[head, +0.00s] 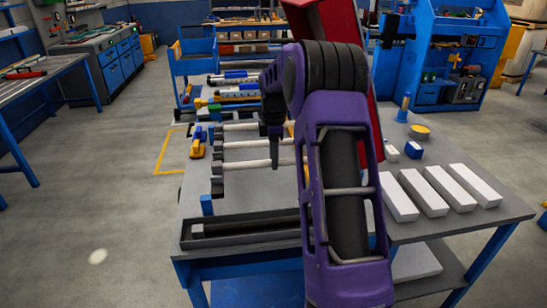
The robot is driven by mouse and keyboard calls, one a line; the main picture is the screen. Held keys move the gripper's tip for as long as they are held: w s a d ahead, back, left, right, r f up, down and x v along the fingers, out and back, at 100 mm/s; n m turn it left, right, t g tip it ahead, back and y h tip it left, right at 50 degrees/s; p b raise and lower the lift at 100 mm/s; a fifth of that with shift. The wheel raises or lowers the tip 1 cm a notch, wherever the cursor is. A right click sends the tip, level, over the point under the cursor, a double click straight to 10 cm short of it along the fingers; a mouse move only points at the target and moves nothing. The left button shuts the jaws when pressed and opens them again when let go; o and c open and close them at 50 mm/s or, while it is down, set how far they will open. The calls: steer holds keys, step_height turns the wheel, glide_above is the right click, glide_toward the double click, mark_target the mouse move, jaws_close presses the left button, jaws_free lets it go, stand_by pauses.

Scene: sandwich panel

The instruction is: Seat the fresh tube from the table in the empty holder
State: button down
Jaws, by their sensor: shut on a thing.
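My gripper (274,158) reaches down over the table and is shut on a white tube (246,164), the nearest of the white tubes. The tube lies level, running left to right. Its left end is at or close to a dark holder block (217,168); I cannot tell whether it sits in it. Two more white tubes, a middle one (245,145) and a farther one (241,127), lie parallel behind it by other dark blocks. Another dark block (217,187) stands nearer, with no tube seen at it. My arm hides the tubes' right ends.
A long dark tray (262,236) lies along the table's (240,204) front edge. Several white bars (438,190) lie at the right. A red panel (338,22) rises behind my arm. Yellow and blue tools (197,142) are at the left edge. Floor at left is clear.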

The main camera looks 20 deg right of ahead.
steer(key=shift+f, duration=0.35)
stand_by(0.4)
steer(key=c, duration=0.6)
jaws_free()
